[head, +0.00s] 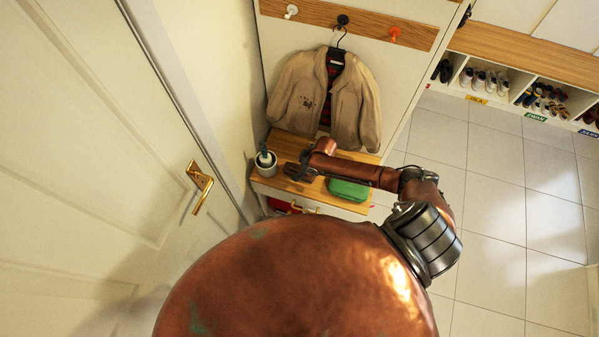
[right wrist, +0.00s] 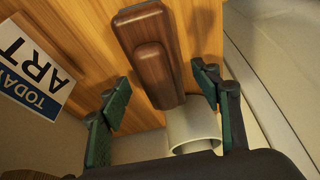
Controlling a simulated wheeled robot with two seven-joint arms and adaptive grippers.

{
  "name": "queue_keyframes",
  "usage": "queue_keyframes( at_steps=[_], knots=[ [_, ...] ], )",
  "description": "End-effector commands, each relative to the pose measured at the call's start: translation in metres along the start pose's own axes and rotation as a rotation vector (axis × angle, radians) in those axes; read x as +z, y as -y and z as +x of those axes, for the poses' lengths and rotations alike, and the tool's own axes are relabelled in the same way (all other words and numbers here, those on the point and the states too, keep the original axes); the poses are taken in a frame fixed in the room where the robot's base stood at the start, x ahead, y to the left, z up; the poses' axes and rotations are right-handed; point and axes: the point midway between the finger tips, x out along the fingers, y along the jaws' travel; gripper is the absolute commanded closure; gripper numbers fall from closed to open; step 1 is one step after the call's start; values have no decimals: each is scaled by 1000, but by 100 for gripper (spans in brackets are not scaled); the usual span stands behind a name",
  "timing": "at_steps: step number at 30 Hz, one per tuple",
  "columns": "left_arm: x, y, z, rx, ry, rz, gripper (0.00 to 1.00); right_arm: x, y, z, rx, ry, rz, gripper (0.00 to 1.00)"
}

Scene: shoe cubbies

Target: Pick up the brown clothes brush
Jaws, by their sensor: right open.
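The brown clothes brush (right wrist: 150,50) shows in the right wrist view as a dark wooden block with a raised handle, lying on a wooden top (right wrist: 82,30). My right gripper (right wrist: 162,92) is open, with green-padded fingers on either side of the brush's near end. No firm grip on it shows. In the head view my right gripper (head: 304,170) is over the small cabinet's wooden top (head: 290,146), and I cannot clearly tell the brush from the gripper there. My left gripper is not in view.
A white pot (head: 266,164) stands left of my right gripper; a white cup-like rim (right wrist: 194,130) shows close by the fingers. A green box (head: 348,189) lies to the right. A jacket (head: 294,95) hangs behind. A printed card (right wrist: 35,72) is at left. A door (head: 90,150) stands left.

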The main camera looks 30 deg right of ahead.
Motion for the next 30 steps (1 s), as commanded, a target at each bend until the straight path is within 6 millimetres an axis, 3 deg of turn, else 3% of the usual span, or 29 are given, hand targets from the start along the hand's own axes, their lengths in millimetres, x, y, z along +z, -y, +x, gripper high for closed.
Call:
queue_keyframes(
  at_steps=[8,30],
  knots=[
    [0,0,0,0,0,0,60,0,0,0,0,0,0,43],
    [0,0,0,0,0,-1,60,0,0,0,0,-1,0,91]
  ],
)
